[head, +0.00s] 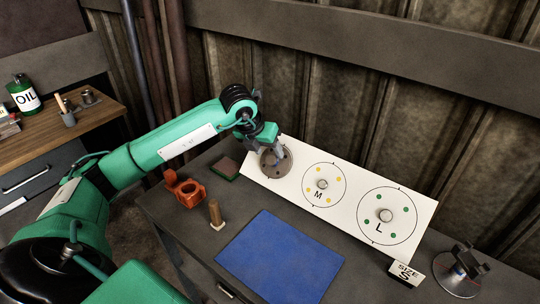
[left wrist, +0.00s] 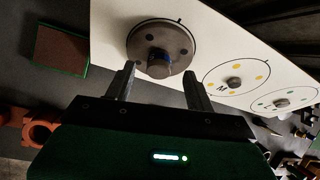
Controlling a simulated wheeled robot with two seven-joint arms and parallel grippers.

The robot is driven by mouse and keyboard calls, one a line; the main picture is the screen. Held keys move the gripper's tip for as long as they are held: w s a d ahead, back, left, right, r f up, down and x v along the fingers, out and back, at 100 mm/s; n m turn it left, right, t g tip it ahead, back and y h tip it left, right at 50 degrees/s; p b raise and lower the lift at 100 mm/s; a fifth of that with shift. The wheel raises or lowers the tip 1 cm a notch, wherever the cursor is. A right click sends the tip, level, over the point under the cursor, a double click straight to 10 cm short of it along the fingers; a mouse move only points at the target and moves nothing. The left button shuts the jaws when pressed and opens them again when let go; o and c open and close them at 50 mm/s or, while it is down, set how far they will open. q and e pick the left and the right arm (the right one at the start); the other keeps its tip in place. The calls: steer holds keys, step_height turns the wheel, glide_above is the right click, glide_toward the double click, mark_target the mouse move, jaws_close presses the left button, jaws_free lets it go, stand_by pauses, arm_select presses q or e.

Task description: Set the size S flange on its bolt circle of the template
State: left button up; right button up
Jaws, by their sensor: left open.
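The flange (head: 274,162) is a grey-brown metal disc with dark bolt holes. It lies flat at the left end of the white template (head: 345,232), covering the circle there; in the left wrist view the flange (left wrist: 175,42) shows a raised hub. I cannot tell whether its holes line up with the marks beneath. The M circle (head: 325,185) and the L circle (head: 387,215) are bare, with coloured dots and a centre peg. A card reading SIZE S (head: 406,272) stands at the template's right. My left gripper (left wrist: 158,78) is open beside the flange, its fingers apart and empty.
A blue mat (head: 280,256) lies in front of the template. An orange clamp-like part (head: 184,188), a wooden-handled tool (head: 215,215) and a dark green-edged block (head: 226,168) stand left. A small round-based stand (head: 460,272) is at right. A wall rises behind.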

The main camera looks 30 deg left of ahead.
arm_select(q)
steer(key=b+v, duration=0.1)
steer(key=v, duration=1)
steer(key=shift+b, duration=0.4)
arm_select(e)
steer(key=shift+w+a+f, duration=0.2)
steer(key=shift+w+f, duration=0.5)
steer(key=shift+f, duration=0.15)
steer(key=shift+s+d, duration=0.2)
steer(key=shift+d, duration=0.05)
